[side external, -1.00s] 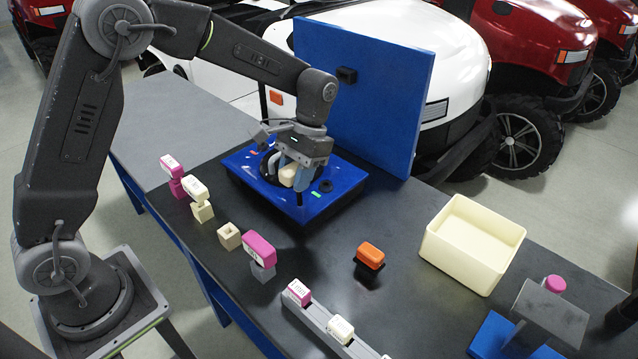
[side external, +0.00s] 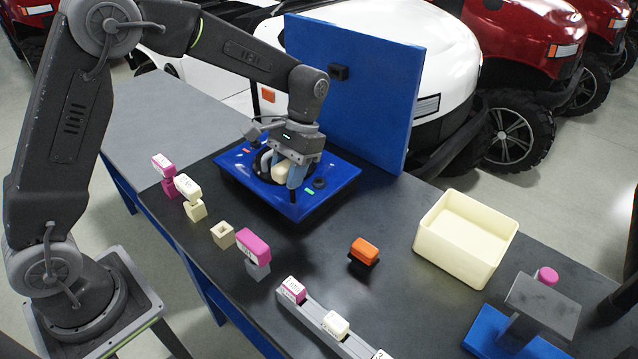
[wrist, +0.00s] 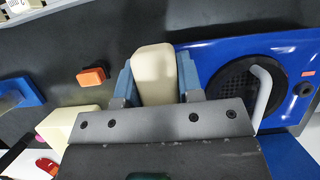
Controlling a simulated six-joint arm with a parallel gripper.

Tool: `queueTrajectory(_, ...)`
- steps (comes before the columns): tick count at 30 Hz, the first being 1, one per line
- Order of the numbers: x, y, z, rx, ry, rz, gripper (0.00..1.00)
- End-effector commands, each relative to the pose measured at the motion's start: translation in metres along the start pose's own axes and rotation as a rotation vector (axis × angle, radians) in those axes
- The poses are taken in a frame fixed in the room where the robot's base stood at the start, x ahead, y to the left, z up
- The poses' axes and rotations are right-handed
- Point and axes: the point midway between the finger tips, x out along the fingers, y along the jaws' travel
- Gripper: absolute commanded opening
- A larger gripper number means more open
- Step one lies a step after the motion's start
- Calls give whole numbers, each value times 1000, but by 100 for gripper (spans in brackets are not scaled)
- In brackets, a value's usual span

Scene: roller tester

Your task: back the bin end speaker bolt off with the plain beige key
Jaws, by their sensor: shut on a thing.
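My gripper (side external: 283,172) is shut on the beige key (side external: 280,183), gripping its block-shaped head between blue fingers. The key head also shows in the wrist view (wrist: 154,75), plain with no marking visible. The gripper is low over the blue speaker panel (side external: 240,176), toward its front right part. The round black speaker grille (wrist: 236,88) shows beside the gripper in the wrist view. A dark round part (side external: 320,183) sits by a green mark on the panel. The key's lower end and its contact with a bolt are hidden.
A cream bin (side external: 465,255) stands to the right. Keys with pink (side external: 253,246) and cream heads, an empty beige socket (side external: 222,235), an orange block (side external: 365,251) and a grey rail (side external: 320,322) lie in front. A blue upright board (side external: 365,90) stands behind.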

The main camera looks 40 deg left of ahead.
Motion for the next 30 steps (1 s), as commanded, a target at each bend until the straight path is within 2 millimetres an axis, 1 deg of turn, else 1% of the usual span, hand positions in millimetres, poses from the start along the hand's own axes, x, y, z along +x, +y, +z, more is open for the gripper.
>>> queueTrajectory(1, 0, 0, 0, 0, 1, 0, 5)
queueTrajectory(3, 0, 0, 0, 0, 1, 0, 0)
queueTrajectory(12, -1, 0, 0, -4, 1, 2, 0)
queueTrajectory(14, -2, 0, -2, -25, 1, 11, 0)
queueTrajectory(16, -4, 0, -6, -81, 0, 35, 0)
queueTrajectory(20, -14, -1, -22, -297, 1, 125, 0)
queueTrajectory(27, -47, -7, -60, -868, -1, 366, 0)
queueTrajectory(30, -60, -11, -73, -1077, 0, 454, 0)
